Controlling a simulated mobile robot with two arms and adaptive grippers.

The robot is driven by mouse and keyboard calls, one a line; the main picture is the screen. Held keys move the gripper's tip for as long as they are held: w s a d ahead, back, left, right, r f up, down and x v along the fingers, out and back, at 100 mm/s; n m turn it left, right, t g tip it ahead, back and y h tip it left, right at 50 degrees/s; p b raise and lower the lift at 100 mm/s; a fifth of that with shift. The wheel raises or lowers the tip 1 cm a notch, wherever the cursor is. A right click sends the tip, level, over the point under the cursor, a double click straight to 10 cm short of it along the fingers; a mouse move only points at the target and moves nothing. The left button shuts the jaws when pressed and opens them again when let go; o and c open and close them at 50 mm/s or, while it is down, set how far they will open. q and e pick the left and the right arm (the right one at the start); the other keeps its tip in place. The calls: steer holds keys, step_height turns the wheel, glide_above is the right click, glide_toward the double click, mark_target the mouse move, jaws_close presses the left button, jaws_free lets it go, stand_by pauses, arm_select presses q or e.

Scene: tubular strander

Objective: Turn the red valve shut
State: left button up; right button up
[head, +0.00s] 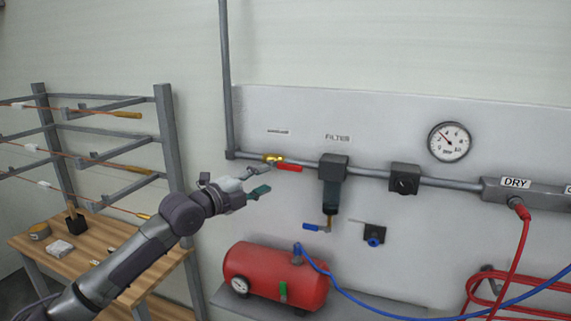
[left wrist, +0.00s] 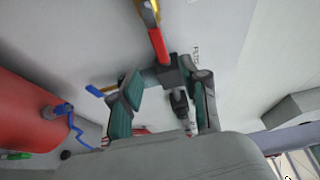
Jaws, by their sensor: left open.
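The red valve handle (head: 288,168) sits on a brass valve body (head: 272,158) in the grey wall pipe. The handle points right, roughly along the pipe. My left gripper (head: 264,180) is open and empty, just left of and slightly below the handle in the head view, with no clear contact. In the left wrist view the red handle (left wrist: 158,47) lies above the open fingers (left wrist: 168,92), with the brass part at the top edge. My right gripper is not in view.
A dark filter (head: 333,167) hangs from the pipe right of the valve, with a blue lever (head: 311,228) below it. A red tank (head: 275,275) with a blue hose stands below. A gauge (head: 450,142) is at right. A wooden-topped rack (head: 110,250) stands at left.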

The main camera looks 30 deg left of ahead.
mark_target(289, 169)
arm_select(q)
steer(key=w+p, duration=0.1)
steer(key=w, duration=0.1)
steer(key=w+d+p, duration=0.1)
steer(key=w, duration=0.2)
steer(key=w+p, duration=0.1)
steer(key=w, duration=0.2)
steer(key=shift+w+d+r+p, duration=0.1)
steer(key=shift+w+d+p, duration=0.1)
steer(key=shift+p, duration=0.1)
steer(key=shift+w, duration=0.2)
steer(key=shift+c, duration=0.4)
jaws_close()
